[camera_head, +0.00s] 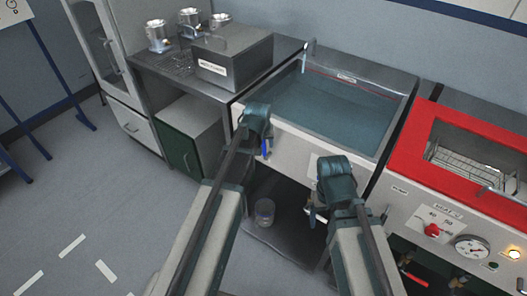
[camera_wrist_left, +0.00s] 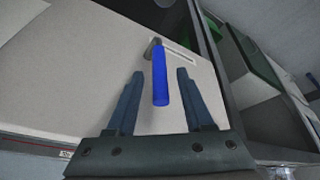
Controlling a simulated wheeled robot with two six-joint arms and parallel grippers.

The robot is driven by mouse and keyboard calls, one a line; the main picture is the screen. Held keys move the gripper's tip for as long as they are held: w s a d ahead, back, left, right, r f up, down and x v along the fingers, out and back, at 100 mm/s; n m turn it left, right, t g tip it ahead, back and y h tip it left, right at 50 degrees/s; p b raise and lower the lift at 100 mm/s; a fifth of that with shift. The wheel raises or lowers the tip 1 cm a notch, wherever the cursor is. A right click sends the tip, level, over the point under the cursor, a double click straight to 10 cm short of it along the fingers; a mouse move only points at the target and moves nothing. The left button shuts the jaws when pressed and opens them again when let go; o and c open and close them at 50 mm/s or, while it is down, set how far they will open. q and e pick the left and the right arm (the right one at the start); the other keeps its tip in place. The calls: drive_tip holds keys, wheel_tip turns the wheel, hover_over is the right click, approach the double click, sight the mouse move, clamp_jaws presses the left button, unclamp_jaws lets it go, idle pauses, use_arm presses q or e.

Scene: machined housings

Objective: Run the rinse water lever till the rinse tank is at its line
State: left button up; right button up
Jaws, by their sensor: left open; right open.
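The rinse tank (camera_head: 300,138) is an open basin with a pale front panel. It holds blue-green water (camera_head: 330,108), and a red line (camera_head: 372,87) runs along its back wall just above the water; the exact gap is hard to judge. A lever with a blue handle (camera_head: 264,148) sits on the front panel; it also shows in the left wrist view (camera_wrist_left: 160,85). My left gripper (camera_wrist_left: 160,74) is open, with its fingers on either side of the handle and gaps on both sides. My right gripper (camera_head: 315,207) is open, lower at the tank's front right.
A red-topped machine (camera_head: 408,143) with a dial and knob stands right of the tank. A grey box (camera_head: 232,55) and several metal cups (camera_head: 157,34) are on the left bench. A clear jar (camera_head: 264,212) stands under the tank.

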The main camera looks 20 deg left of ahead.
use_arm(q)
drive_tip(key=shift+w+f, duration=0.2)
drive_tip(key=shift+f, duration=0.25)
drive_tip(key=shift+c, duration=0.3)
clamp_jaws()
idle(0.9)
